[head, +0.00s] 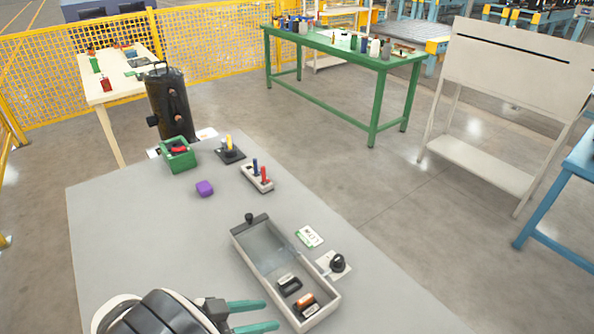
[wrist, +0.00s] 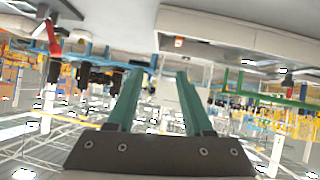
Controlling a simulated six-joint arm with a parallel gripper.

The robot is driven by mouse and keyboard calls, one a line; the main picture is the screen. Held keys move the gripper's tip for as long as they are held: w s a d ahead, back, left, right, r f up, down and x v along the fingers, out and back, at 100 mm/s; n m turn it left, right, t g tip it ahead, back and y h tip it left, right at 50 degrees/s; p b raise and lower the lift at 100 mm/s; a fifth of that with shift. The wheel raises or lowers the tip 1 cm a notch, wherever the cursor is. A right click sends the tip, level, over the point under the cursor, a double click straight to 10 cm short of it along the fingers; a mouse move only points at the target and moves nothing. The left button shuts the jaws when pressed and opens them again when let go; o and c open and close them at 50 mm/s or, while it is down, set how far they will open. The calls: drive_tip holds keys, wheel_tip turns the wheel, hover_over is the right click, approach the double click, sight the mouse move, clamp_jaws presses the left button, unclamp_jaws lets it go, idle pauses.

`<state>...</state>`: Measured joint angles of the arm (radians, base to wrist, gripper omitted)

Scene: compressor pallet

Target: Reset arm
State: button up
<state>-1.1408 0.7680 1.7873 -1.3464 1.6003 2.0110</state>
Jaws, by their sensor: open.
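My gripper (head: 262,316) shows at the bottom of the head view, with two teal fingers pointing right, spread apart. Nothing is between them. It is left of the near end of a grey-white open box (head: 248,252) on the grey table. In the wrist view the gripper (wrist: 155,80) also shows open and empty, with the room appearing upside down behind it. My arm hides part of the table's front left.
The table (head: 120,230) holds a purple block (head: 204,188), a green box (head: 178,158), a yellow-handled device (head: 230,148), a red-and-blue-handled block (head: 257,177), a card (head: 309,236) and a black knob (head: 337,263). A black compressor (head: 168,105) stands behind. The table's left middle is clear.

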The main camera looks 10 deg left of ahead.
drive_tip(key=s+d+r+g+y, duration=0.1)
drive_tip(key=s+d+r+g, duration=0.1)
drive_tip(key=d+r+g, duration=0.35)
drive_tip(key=s+d+r+g+y, duration=0.1)
drive_tip(key=d+r+g, duration=0.1)
drive_tip(key=d, duration=0.7)
drive_tip(key=s+d+r+n+y, duration=0.1)
drive_tip(key=s+d+y, duration=0.1)
drive_tip(key=s+y, duration=0.2)
drive_tip(key=s+d+r+n+y, duration=0.1)
drive_tip(key=s+d+n+y, duration=0.1)
drive_tip(key=s+y, duration=0.3)
drive_tip(key=s, duration=0.3)
drive_tip(key=shift+s+r, duration=0.3)
drive_tip(key=shift+s, duration=0.1)
drive_tip(key=shift+o, duration=0.3)
drive_tip(key=shift+d, duration=0.1)
